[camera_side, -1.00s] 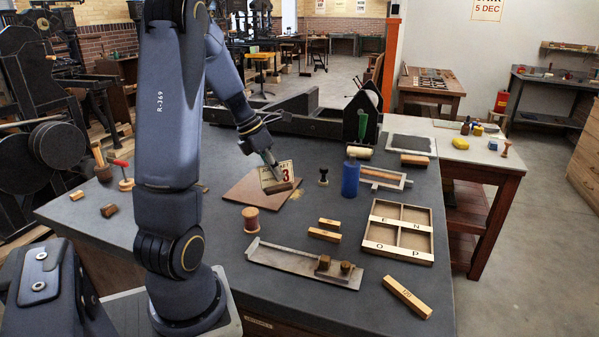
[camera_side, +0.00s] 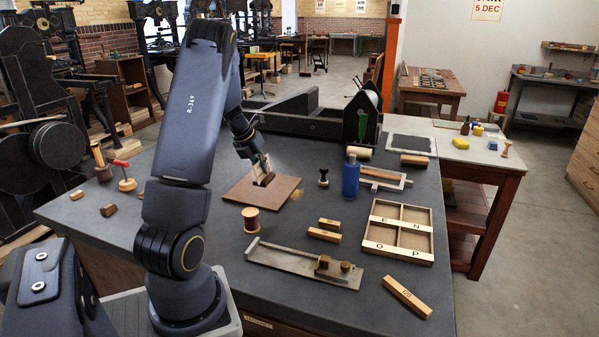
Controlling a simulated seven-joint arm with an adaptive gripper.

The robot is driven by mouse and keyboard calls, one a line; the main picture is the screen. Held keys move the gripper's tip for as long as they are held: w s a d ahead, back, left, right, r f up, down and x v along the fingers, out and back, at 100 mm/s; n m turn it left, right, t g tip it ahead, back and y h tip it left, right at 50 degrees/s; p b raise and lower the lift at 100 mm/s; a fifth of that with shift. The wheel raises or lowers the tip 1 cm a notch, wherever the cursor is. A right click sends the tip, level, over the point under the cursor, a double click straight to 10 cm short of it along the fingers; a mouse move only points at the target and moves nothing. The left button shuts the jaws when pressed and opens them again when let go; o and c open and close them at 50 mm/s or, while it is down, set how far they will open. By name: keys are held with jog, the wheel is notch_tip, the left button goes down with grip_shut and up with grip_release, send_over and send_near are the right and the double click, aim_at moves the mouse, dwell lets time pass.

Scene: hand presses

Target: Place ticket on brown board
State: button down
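The brown board (camera_side: 240,197) lies flat on the dark bench top, left of the middle. The ticket (camera_side: 262,168) is a small pale card with a brown wooden block at its lower edge. It stands roughly upright over the middle of the board, turned so that its face is seen at a slant. My gripper (camera_side: 258,160) reaches down from above and behind, and its fingers appear shut on the ticket. The fingertips are small and partly hidden by the card. I cannot tell whether the block touches the board.
A wooden spool (camera_side: 251,219) stands in front of the board. A black-handled stamp (camera_side: 323,177) and a blue bottle (camera_side: 350,177) stand to its right. A metal composing stick (camera_side: 300,264) and a divided wooden tray (camera_side: 398,257) lie nearer.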

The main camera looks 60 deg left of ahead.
aim_at(266, 179)
jog(key=shift+w+a+f, duration=0.3)
jog(key=shift+a+f, duration=0.05)
jog(key=shift+f, duration=0.15)
jog(key=shift+w+a+f, duration=0.3)
jog(key=shift+f, duration=0.2)
jog(key=shift+w+f, duration=0.1)
jog(key=shift+f, duration=1.6)
jog(key=shift+f, duration=0.1)
jog(key=c, duration=1.3)
grip_release()
